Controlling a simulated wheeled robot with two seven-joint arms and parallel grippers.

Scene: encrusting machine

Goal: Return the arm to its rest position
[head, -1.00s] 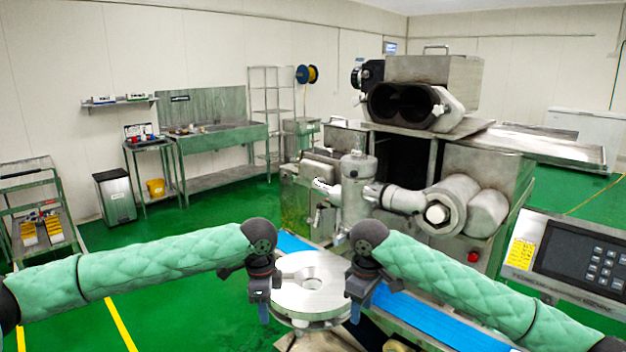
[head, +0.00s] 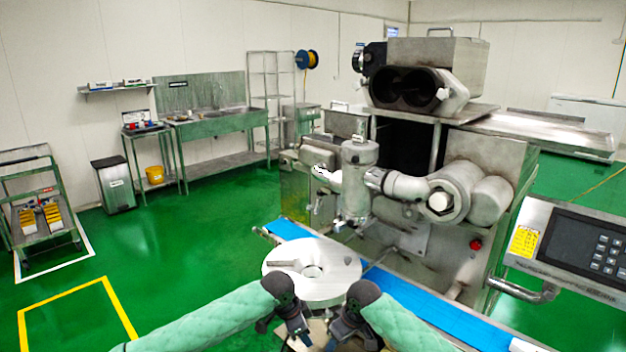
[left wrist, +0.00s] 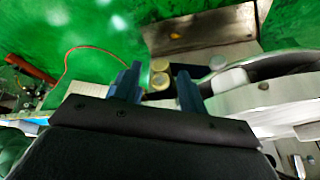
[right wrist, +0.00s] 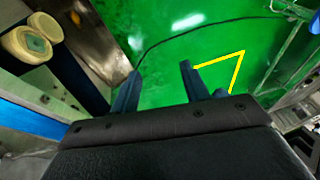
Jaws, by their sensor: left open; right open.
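My left gripper (head: 304,338) is low in the head view, in front of the round metal disc (head: 335,284). In the left wrist view its two blue fingers (left wrist: 156,86) stand apart with nothing held between them. My right gripper (head: 337,342) is close beside it on the right, partly cut off by the lower edge. In the right wrist view its fingers (right wrist: 158,88) are apart and empty over green floor. Both green-sleeved arms come in from the bottom of the head view.
The blue conveyor belt (head: 430,312) runs under the disc. The encrusting machine (head: 425,215) stands behind it, with a control panel (head: 585,252) at right. A sink bench (head: 215,126), a bin (head: 113,184) and a cart (head: 40,215) stand at left. The green floor at left is open.

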